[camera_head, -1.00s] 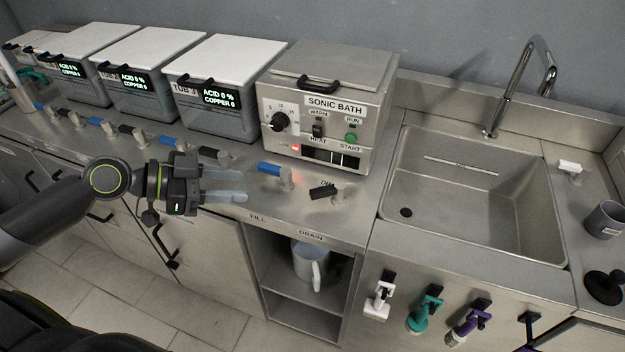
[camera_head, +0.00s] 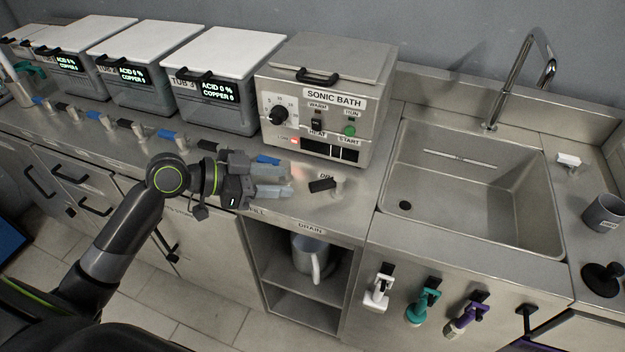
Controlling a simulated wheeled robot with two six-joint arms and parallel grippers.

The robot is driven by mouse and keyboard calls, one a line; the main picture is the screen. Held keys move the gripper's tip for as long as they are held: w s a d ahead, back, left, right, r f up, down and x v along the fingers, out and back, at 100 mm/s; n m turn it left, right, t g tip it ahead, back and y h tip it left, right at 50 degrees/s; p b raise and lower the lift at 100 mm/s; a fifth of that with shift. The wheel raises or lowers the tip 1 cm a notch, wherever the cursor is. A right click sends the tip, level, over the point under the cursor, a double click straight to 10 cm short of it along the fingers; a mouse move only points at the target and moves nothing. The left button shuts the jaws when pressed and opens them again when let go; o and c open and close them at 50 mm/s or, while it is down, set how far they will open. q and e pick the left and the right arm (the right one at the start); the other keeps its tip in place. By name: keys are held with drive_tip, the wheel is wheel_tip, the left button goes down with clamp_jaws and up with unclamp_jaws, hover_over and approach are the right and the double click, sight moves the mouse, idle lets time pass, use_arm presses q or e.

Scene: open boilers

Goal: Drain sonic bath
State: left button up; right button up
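The sonic bath (camera_head: 325,108) is a grey metal box with a closed lid, a black dial and a green button. In front of it on the counter are a blue-handled fill valve (camera_head: 267,160) and a black-handled drain valve (camera_head: 322,185). The "DRAIN" label (camera_head: 310,229) is on the counter's front edge. My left gripper (camera_head: 288,182) points right, just left of the black handle and apart from it. Its fingers overlap the blue valve's base in the picture and hide it. My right gripper is out of view.
A steel sink (camera_head: 470,190) with a tall tap (camera_head: 515,85) lies to the right. White-lidded tubs (camera_head: 215,85) stand at the left, with more valves before them. Spray handles (camera_head: 424,302) hang below the sink.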

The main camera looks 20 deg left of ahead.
sight(319, 183)
use_arm(q)
drive_tip(key=shift+p+x, duration=0.55)
drive_tip(key=shift+x, duration=3.55)
clamp_jaws()
